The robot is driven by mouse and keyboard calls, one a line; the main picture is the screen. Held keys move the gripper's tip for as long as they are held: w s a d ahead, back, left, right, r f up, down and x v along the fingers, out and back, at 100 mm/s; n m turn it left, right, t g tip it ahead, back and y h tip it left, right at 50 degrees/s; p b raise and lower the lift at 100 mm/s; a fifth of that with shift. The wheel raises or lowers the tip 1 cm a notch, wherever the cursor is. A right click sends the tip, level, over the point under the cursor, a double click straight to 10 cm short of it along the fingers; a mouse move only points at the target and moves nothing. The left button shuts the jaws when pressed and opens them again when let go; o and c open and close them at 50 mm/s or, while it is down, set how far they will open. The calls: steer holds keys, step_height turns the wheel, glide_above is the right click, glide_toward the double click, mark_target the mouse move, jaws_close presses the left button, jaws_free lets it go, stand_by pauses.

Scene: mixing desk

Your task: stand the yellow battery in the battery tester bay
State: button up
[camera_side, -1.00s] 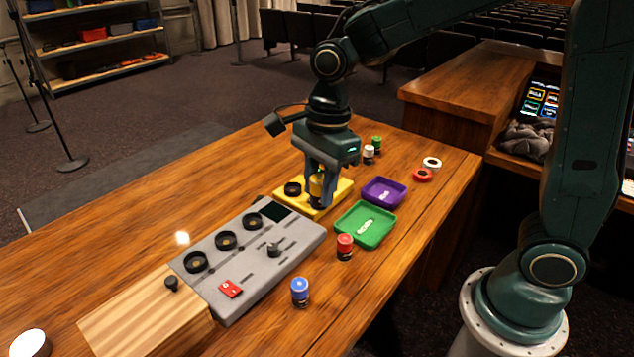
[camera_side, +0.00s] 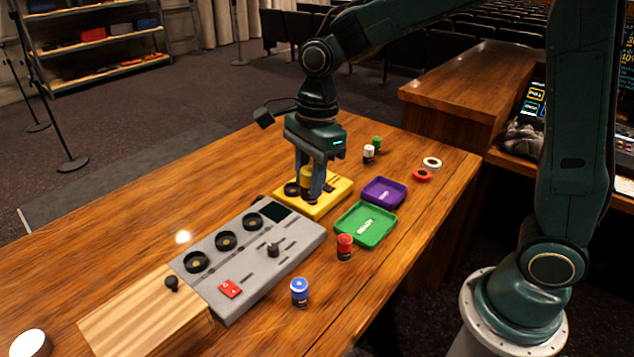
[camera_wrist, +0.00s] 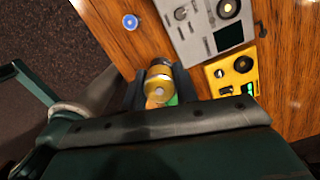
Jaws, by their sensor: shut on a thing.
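The yellow battery (camera_side: 307,181) is upright between the fingers of my gripper (camera_side: 310,190), which is shut on it. The yellow battery tester (camera_side: 337,191) lies flat on the desk behind the grey console. Its round black bay (camera_side: 291,189) is at its left end, partly covered by a finger in the side view. In the wrist view the tester (camera_wrist: 222,85) and its bay (camera_wrist: 243,64) show to the right of the battery, apart from it in the picture.
The grey console (camera_side: 245,262) is in front of the tester. A green tray (camera_side: 353,232) and a purple tray (camera_side: 384,203) stand to its right.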

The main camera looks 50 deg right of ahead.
steer(key=w+d+f+m, duration=0.2)
steer(key=w+d+f, duration=0.2)
steer(key=w+d, duration=0.3)
steer(key=w+d+f+m, duration=0.2)
steer(key=w+d+f, duration=0.2)
steer(key=w+d, duration=0.3)
steer(key=w, duration=0.4)
steer(key=shift+d+f, duration=0.15)
steer(key=shift+f, duration=0.2)
steer(key=shift+f, duration=0.1)
steer(key=shift+f, duration=2.75)
steer(key=shift+f, duration=0.7)
steer(key=o, duration=0.8)
